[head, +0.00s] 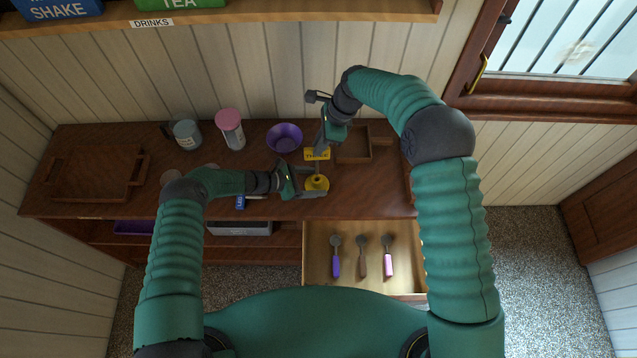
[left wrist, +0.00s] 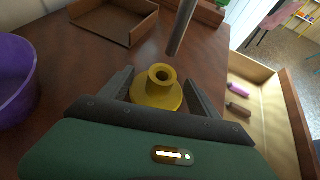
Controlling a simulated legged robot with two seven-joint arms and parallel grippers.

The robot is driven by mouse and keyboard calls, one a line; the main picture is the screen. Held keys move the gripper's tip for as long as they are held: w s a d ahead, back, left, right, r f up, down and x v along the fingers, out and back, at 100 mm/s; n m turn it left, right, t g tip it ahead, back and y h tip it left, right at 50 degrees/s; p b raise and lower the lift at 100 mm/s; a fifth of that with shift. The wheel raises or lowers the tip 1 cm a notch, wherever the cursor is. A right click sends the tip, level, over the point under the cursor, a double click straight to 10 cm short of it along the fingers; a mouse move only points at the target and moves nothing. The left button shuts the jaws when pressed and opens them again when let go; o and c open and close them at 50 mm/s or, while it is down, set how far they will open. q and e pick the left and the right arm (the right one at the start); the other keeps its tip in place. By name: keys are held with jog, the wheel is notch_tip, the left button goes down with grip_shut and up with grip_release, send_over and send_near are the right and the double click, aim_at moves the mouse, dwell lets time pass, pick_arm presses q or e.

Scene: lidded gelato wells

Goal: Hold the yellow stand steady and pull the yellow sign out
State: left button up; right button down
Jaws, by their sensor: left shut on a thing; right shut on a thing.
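The yellow stand (head: 317,184) is upright on the wooden counter. My left gripper (head: 308,183) is shut on it, with one finger on each side of its base in the left wrist view (left wrist: 157,95). The stand's round socket looks open and empty there. The yellow sign (head: 317,155) is above the stand, and my right gripper (head: 322,144) is shut on it at the top. Its grey post (left wrist: 182,28) shows in the left wrist view, with its lower end above and apart from the socket, slightly tilted. The right gripper's fingertips are partly hidden by its own body.
A purple bowl (head: 284,138), a pink-lidded jar (head: 230,128) and a glass mug (head: 187,134) stand at the back. A wooden tray (head: 354,157) is right of the sign. An open drawer (head: 345,287) with several scoops lies in front of the counter.

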pick_arm(q)
jog(key=o, duration=1.2)
jog(key=shift+a+f, duration=0.1)
jog(key=shift+f, duration=0.1)
jog(key=o, duration=0.4)
jog(key=shift+w, duration=0.1)
jog(key=shift+o, duration=0.2)
jog(key=shift+r, duration=0.1)
jog(key=v, duration=1.2)
jog(key=shift+a, duration=0.15)
jog(key=shift+f, duration=0.25)
